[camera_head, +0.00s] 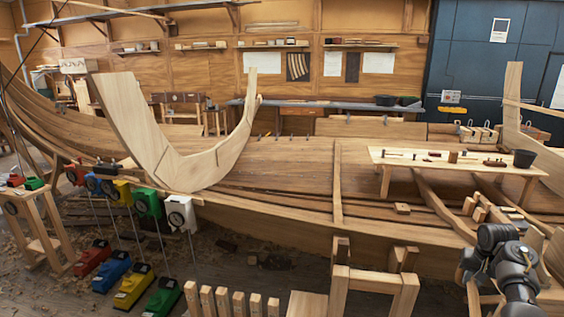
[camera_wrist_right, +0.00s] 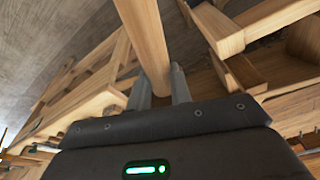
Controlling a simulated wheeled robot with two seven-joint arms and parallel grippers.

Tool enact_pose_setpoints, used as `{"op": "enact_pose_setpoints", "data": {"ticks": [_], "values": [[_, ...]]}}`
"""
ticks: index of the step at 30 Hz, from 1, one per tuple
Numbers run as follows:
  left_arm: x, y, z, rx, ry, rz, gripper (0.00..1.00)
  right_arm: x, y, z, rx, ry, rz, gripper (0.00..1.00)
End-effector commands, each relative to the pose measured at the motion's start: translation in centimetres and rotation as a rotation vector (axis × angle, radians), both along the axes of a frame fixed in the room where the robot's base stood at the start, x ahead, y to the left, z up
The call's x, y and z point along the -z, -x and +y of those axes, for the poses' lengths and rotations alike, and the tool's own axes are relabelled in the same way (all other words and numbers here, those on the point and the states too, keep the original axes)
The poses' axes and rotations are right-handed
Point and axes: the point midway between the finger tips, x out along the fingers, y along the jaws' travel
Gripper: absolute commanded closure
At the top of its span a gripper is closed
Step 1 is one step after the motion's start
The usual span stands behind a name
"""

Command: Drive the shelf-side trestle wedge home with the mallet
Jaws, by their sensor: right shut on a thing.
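My right arm (camera_head: 505,262) comes in at the lower right of the head view; its fingertips cannot be made out there. The handle runs up out of the picture, and no mallet head can be made out for sure. A wooden trestle (camera_head: 372,280) stands at the bottom of the head view, with small blocks at its top against the hull. Which piece is the shelf-side wedge I cannot tell. My left gripper is out of view.
The planked hull (camera_head: 290,160) crosses the head view. A bench (camera_head: 390,155) with small tools and a dark bucket (camera_head: 524,158) stands at right. Wooden beams and posts (camera_wrist_right: 265,20) crowd close around my right gripper.

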Motion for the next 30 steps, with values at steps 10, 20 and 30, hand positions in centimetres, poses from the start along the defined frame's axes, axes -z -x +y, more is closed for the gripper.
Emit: {"op": "enact_pose_setpoints", "data": {"ticks": [10,20,30], "values": [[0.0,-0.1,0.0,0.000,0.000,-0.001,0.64,-5.1,0.7,-4.9,0.050,0.001,0.000,1.00],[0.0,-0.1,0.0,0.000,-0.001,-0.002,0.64,-5.0,-2.2,-2.3,-0.007,0.001,0.001,1.00],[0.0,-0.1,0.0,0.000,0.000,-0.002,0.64,-4.1,-5.8,4.7,-0.118,0.004,0.000,1.00]]}}
